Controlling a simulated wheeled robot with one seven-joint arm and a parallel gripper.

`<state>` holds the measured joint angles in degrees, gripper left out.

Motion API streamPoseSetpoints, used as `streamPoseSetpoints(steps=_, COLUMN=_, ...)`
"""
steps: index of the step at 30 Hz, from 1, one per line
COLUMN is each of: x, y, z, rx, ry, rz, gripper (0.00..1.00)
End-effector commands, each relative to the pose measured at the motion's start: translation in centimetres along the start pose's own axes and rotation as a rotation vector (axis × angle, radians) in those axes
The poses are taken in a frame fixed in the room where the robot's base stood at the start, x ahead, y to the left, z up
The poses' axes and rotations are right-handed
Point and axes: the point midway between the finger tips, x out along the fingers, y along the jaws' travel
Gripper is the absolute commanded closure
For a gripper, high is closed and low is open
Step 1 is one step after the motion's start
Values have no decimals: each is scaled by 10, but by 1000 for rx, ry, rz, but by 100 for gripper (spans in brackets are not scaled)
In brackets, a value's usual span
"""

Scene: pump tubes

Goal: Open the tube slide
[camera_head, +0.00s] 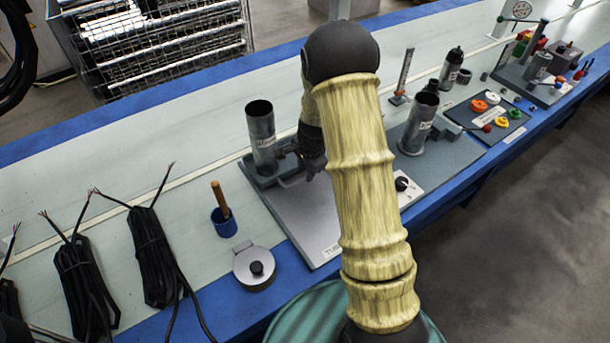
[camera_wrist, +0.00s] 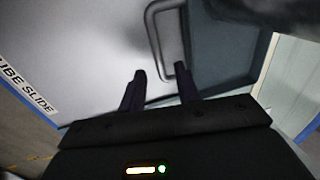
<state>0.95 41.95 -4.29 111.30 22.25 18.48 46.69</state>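The tube slide is a light grey plate (camera_head: 310,218) on the bench with a "TUBE SLIDE" label (camera_wrist: 27,88) at its edge. A dark grey tube (camera_head: 262,138) stands upright on a darker block at its back left. A grey loop handle (camera_wrist: 155,32) shows in the wrist view, just ahead of my fingers. My gripper (camera_wrist: 161,72) is open, its two dark fingers apart near the lower end of the handle. The handle's end lies between the fingertips in the picture; I cannot tell whether they touch it. In the head view my arm hides part of the plate.
A lidded round pot (camera_head: 255,268) and a blue cup with a wooden stick (camera_head: 223,220) stand left of the plate. Black cable bundles (camera_head: 155,255) lie further left.

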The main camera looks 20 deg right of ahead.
Motion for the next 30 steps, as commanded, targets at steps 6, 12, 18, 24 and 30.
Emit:
streamPoseSetpoints(steps=6, x=24, y=0, z=0, rx=0, ry=0, rz=0, gripper=67)
streamPoseSetpoints(steps=12, x=26, y=0, z=0, rx=0, ry=1, rz=-1, gripper=67)
streamPoseSetpoints(steps=18, x=26, y=0, z=0, rx=0, ry=1, rz=-1, gripper=85)
streamPoseSetpoints(steps=24, x=26, y=0, z=0, rx=0, ry=1, rz=-1, gripper=100)
streamPoseSetpoints(steps=30, x=26, y=0, z=0, rx=0, ry=1, rz=-1, gripper=100)
